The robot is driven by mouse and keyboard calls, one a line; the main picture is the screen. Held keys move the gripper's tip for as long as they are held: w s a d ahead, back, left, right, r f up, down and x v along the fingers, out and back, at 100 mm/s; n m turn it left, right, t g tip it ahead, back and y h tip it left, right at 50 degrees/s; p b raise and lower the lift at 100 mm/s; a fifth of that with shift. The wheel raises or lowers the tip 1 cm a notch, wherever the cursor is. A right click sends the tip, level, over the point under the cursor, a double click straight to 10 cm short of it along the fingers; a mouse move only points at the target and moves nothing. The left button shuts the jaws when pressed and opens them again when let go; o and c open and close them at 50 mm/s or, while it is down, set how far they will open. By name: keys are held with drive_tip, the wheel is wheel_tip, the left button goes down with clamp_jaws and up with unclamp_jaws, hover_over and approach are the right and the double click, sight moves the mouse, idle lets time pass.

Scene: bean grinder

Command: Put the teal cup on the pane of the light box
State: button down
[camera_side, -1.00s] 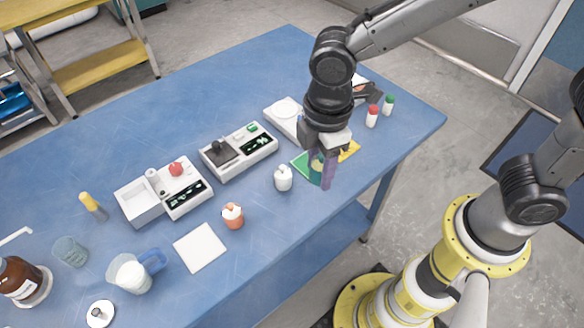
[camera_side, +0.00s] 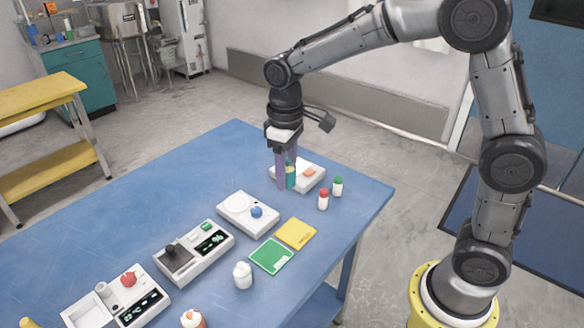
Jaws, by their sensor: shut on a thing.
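The teal cup (camera_side: 291,176) is between the purple fingers of my gripper (camera_side: 285,175), which is shut on it. The cup looks upright. A white box with an orange part on top, which looks like the light box (camera_side: 312,180), is right at the cup. The fingers and the cup cover its left part, so its pane is mostly hidden. I cannot tell whether the cup touches the box or hangs just above it.
Bottles with a red cap (camera_side: 323,200) and a green cap (camera_side: 337,187) stand right of the box. A white device with a blue knob (camera_side: 257,212), a green card (camera_side: 271,256), a yellow card (camera_side: 296,234) and a white bottle (camera_side: 243,275) are nearer. The table's far left is clear.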

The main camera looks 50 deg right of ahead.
drive_tip(key=w+d+m, duration=0.1)
drive_tip(key=d+m, duration=0.4)
drive_tip(key=d, duration=1.1)
drive_tip(key=w+d+f, duration=0.1)
drive_tip(key=w+f, duration=0.2)
drive_tip(key=w, duration=0.1)
drive_tip(key=w+d+f, duration=0.1)
drive_tip(key=w+f, duration=0.2)
drive_tip(key=w, duration=0.1)
drive_tip(key=w+d+f, duration=0.1)
drive_tip(key=w+f, duration=0.3)
drive_tip(key=w, duration=0.1)
drive_tip(key=shift+w+d, duration=0.1)
drive_tip(key=shift+d, duration=0.2)
drive_tip(key=shift+w+f, duration=0.15)
drive_tip(key=shift+f, duration=1.6)
drive_tip(key=shift+f, duration=0.1)
drive_tip(key=shift+c, duration=1.8)
unclamp_jaws()
drive_tip(key=shift+f, duration=0.1)
